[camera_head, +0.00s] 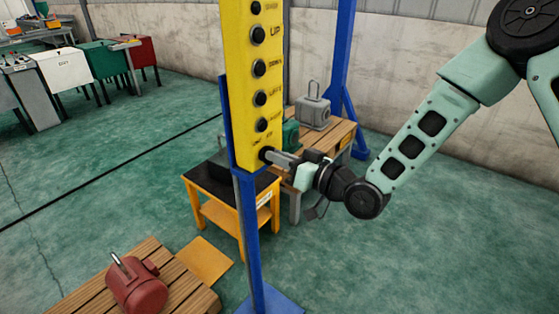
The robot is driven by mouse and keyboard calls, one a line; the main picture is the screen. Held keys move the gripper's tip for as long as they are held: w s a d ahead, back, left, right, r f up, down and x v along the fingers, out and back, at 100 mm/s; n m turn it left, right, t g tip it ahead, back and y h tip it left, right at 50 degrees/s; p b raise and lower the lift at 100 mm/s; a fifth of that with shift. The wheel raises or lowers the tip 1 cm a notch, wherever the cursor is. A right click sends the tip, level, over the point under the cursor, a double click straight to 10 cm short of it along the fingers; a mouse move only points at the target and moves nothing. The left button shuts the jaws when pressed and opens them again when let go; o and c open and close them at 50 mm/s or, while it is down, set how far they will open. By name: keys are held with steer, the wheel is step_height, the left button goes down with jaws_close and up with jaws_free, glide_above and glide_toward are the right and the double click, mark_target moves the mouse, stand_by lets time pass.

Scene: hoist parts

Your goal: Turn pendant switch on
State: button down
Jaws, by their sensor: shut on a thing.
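The yellow pendant (247,85) stands upright on a blue post (247,235) in the middle of the head view. Black round buttons run down its face, one labelled UP. The pendant switch (264,154) is the dark knob at the bottom of the face, partly hidden by the fingers. My gripper (275,158) reaches in from the right, its fingers pointing left, and is shut on this switch. The switch's exact turn angle cannot be made out.
A yellow table with a dark top (205,186) and a wooden bench (335,135) with a grey block (313,110) stand behind the post. A red motor (137,289) sits on a pallet (190,292) at the lower left. The green floor at right is clear.

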steer(key=shift+m, duration=1.1)
steer(key=c, duration=1.5)
jaws_free()
steer(key=shift+d, duration=0.1)
steer(key=shift+o, duration=0.2)
steer(key=p+v, duration=0.5)
steer(key=v, duration=1.2)
steer(key=shift+p, duration=0.3)
